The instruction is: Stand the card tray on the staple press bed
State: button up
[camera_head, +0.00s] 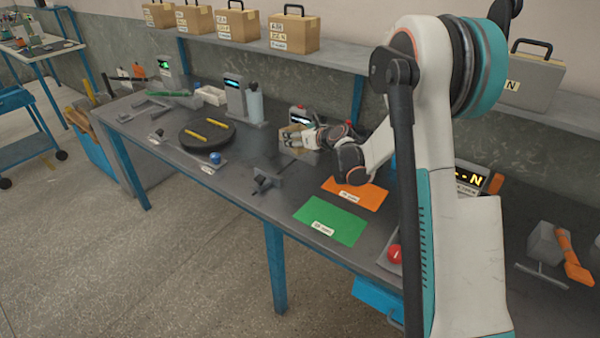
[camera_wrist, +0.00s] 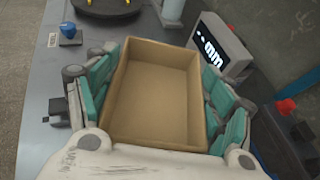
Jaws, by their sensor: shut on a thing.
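The card tray (camera_wrist: 160,90) is an open, empty brown cardboard box. It fills the middle of the wrist view and shows small in the head view (camera_head: 291,136). My gripper (camera_head: 304,138) is shut on it, with teal-padded fingers against its left and right walls. A small machine with a lit screen (camera_head: 303,117) stands just behind the tray; its display reads "mm" in the wrist view (camera_wrist: 212,53). I cannot tell whether this is the staple press. The tray hides what lies under it, so whether it touches a bed or the bench is unclear.
A black turntable (camera_head: 207,137) with yellow bars and a blue knob (camera_head: 215,158) are to the left. A grey clamp-like fixture (camera_head: 266,181) stands in front. Orange (camera_head: 355,193) and green (camera_head: 331,221) mats lie to the right. A bottle (camera_head: 255,102) stands behind.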

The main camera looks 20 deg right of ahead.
aim_at(299, 176)
notch_tip(299, 176, down, 14)
jog(key=b, duration=0.4)
jog(key=shift+b, duration=0.35)
jog(key=shift+f, duration=0.1)
jog(key=o, duration=1)
jog(key=shift+c, duration=0.2)
